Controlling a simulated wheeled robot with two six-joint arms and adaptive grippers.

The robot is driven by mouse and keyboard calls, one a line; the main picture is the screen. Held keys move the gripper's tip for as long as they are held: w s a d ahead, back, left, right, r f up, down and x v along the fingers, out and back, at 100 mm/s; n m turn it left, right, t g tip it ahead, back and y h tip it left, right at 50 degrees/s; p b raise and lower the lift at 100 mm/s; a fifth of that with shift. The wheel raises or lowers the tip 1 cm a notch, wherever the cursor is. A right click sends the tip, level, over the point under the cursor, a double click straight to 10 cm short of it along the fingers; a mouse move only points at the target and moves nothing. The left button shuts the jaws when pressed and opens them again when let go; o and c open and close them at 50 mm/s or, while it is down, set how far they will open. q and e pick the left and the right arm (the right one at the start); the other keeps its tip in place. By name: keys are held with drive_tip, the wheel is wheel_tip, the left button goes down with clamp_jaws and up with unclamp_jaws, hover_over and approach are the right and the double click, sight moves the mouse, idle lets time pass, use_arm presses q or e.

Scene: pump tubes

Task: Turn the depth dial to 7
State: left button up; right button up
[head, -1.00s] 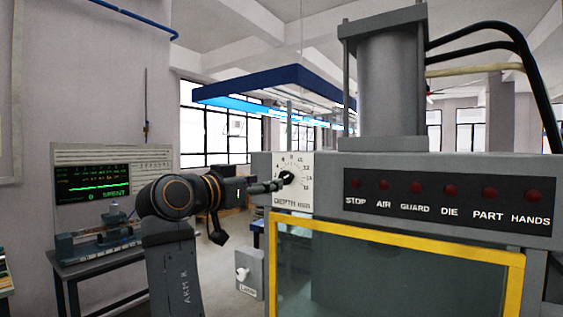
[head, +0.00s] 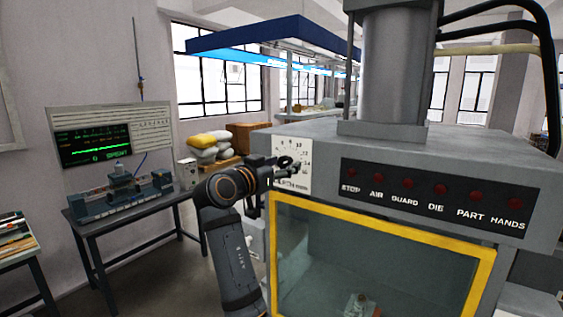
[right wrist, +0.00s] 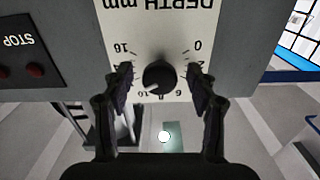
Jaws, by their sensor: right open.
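The depth dial is a round black knob (right wrist: 159,77) on a white scale plate marked DEPTH mm (head: 303,151). In the right wrist view the plate (right wrist: 165,22) is upside down, with 0 on the right and 16 on the left. A pale mark on the knob points to the lower left, towards the 10. My right gripper (head: 285,166) is in front of the plate in the head view and partly hides the dial. In the right wrist view its open fingers (right wrist: 160,88) stand on either side of the knob, with gaps. My left gripper is out of view.
The grey press housing (head: 470,160) carries a row of dark red lamps (head: 440,188) right of the dial. A yellow-framed guard (head: 380,218) is below. A bench with an instrument (head: 120,187) stands at the left, with open floor between.

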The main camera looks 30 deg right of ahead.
drive_tip(key=shift+a, duration=0.1)
drive_tip(key=shift+c, duration=1.2)
drive_tip(key=c, duration=0.9)
